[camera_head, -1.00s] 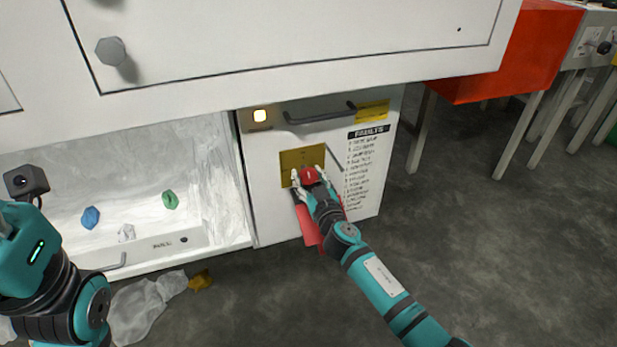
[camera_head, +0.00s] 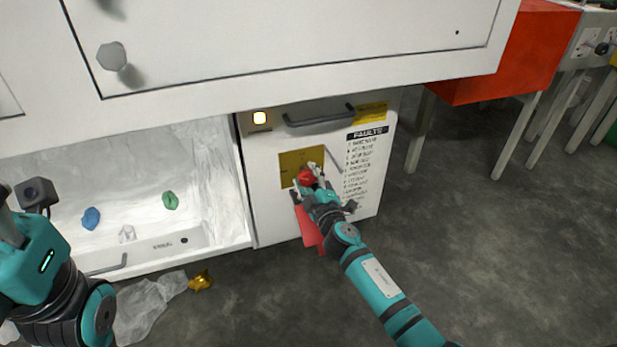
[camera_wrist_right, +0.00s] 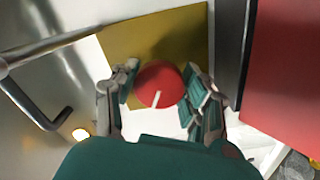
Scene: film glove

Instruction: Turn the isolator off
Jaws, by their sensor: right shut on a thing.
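The isolator is a red round knob (camera_head: 306,177) on a yellow plate (camera_head: 289,162) on the front of a white cabinet. In the right wrist view the knob (camera_wrist_right: 160,84) bears a short white line that points down and slightly left. My right gripper (camera_head: 308,180) is at the knob, with one finger on each side of it. It also shows in the right wrist view (camera_wrist_right: 162,92), shut on the knob. In the head view, the fingers partly hide the knob. My left arm shows at the left edge, and its fingers cannot be made out.
A lit lamp (camera_head: 259,117) and a dark bar handle (camera_head: 320,116) sit above the plate. A FAULTS list (camera_head: 366,150) is to the right. A red panel (camera_head: 308,228) hangs below. An open white bay (camera_head: 120,170) with small crumpled pieces lies left.

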